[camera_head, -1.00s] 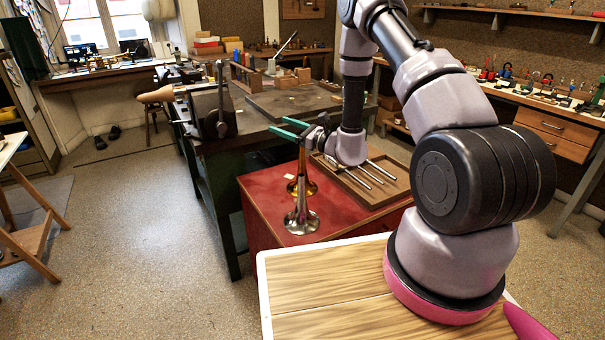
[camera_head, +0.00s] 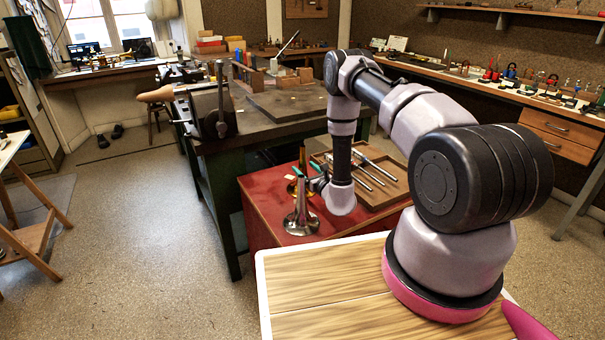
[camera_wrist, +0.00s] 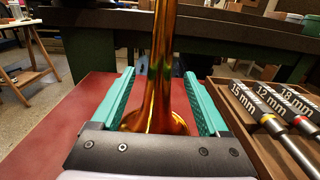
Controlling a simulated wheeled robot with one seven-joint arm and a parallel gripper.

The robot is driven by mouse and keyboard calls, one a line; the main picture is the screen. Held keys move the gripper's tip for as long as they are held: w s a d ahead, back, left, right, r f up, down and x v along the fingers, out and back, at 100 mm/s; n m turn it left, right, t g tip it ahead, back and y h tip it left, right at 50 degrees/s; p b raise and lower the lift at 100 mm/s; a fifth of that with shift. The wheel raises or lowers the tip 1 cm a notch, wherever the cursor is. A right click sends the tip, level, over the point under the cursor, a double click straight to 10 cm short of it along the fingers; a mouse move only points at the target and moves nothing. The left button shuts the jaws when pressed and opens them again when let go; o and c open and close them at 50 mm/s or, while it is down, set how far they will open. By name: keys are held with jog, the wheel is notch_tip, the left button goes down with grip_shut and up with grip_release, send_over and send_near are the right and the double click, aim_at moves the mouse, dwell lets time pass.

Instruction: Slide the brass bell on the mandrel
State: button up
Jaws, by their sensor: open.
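The brass bell (camera_head: 302,157) stands upright, flare down, on the red cabinet top. It fills the middle of the wrist view (camera_wrist: 160,95). My gripper (camera_head: 294,180) is low around it, open. In the wrist view, the green-padded fingers (camera_wrist: 159,75) stand on both sides of the brass stem, with a gap visible on each side. Several metal rods (camera_head: 373,172) lie in a tray; labels in the wrist view read 15 mm, 12 mm (camera_wrist: 268,97) and 18 mm.
The wooden tray (camera_head: 388,197) sits right of the bell on the red top (camera_head: 262,190). A dark workbench (camera_head: 245,130) with a vise-like tool (camera_head: 213,113) stands behind and left. The wood-topped surface (camera_head: 320,300) in front is clear.

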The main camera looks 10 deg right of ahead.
jog(key=x, duration=0.5)
jog(key=shift+a+r, duration=0.1)
grip_shut()
